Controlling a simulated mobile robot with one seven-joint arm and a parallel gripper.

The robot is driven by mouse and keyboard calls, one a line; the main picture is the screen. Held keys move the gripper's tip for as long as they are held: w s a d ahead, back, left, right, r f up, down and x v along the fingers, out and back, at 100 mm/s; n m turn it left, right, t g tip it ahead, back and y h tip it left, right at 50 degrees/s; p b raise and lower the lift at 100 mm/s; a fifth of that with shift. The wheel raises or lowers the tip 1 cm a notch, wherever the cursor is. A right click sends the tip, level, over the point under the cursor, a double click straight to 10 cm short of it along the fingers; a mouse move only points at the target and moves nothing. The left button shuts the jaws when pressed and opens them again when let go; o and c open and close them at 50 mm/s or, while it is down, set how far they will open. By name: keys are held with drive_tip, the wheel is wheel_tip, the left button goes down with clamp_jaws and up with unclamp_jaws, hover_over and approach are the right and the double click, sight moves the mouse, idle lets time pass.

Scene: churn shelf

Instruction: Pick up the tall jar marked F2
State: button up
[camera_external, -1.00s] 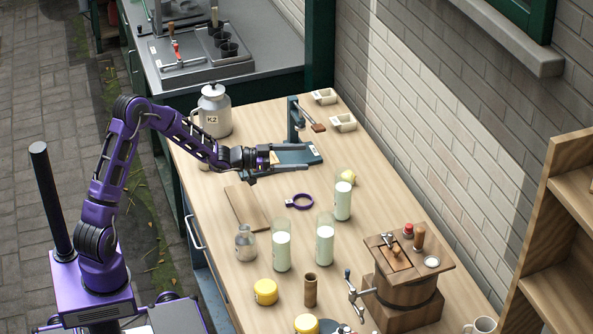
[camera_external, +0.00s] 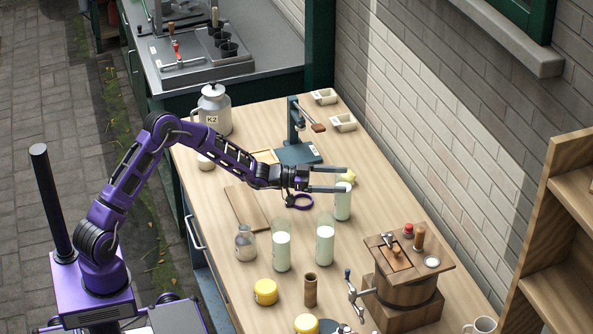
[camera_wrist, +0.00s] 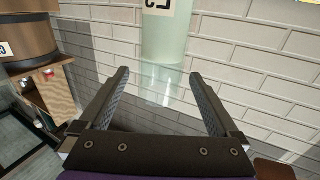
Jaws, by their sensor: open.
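Three tall glass jars with pale contents stand on the wooden table: the back right jar (camera_external: 343,207), the front left jar (camera_external: 282,250) and the middle jar (camera_external: 325,243). Labels are too small to read in the external view. My gripper (camera_external: 346,179) is open, its fingers level at the top of the back right jar and partly covering it. In the wrist view, a pale jar (camera_wrist: 166,40) is ahead between the open fingers of my gripper (camera_wrist: 159,73). Its label is cut off by the top edge, so I cannot read it surely. Nothing is held.
A wooden churn (camera_external: 402,290) with a crank stands at the front right. A small metal-topped bottle (camera_external: 245,243), yellow-lidded jar (camera_external: 266,291) and brown cylinder (camera_external: 310,290) stand in front. A brick wall borders the right.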

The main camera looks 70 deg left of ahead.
drive_tip(key=x, duration=0.5)
drive_tip(key=shift+r, duration=0.3)
clamp_jaws()
drive_tip(key=shift+r, duration=0.1)
